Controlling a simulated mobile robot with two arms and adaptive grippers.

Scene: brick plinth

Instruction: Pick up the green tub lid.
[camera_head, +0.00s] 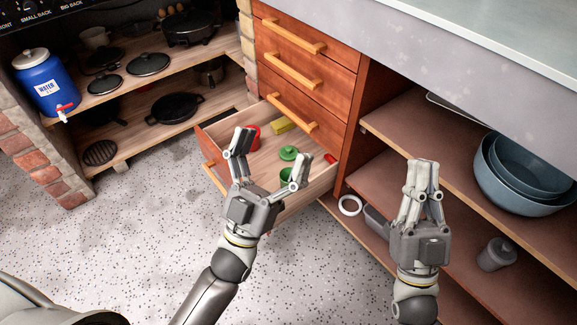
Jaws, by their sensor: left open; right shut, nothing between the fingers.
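The green tub lid (289,153), a small round lid with a knob, lies in the open bottom drawer (318,184). A green tub (286,175) sits in the same drawer, nearer to me and partly hidden by a finger. My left gripper (270,157) is open and empty, over the drawer, with its fingers spread to the left of and below the lid in the picture. I cannot tell its height above the lid. My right gripper (423,163) is shut and empty, in front of the open shelves on the right.
The drawer also holds a red mug (252,138), a yellow block (284,125) and a red item (331,158). Shut drawers (300,70) stand above it. Blue-grey bowls (520,175) are on the right shelf. Pans and a blue water jug (45,85) stand on the left shelves. Speckled floor is clear at left.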

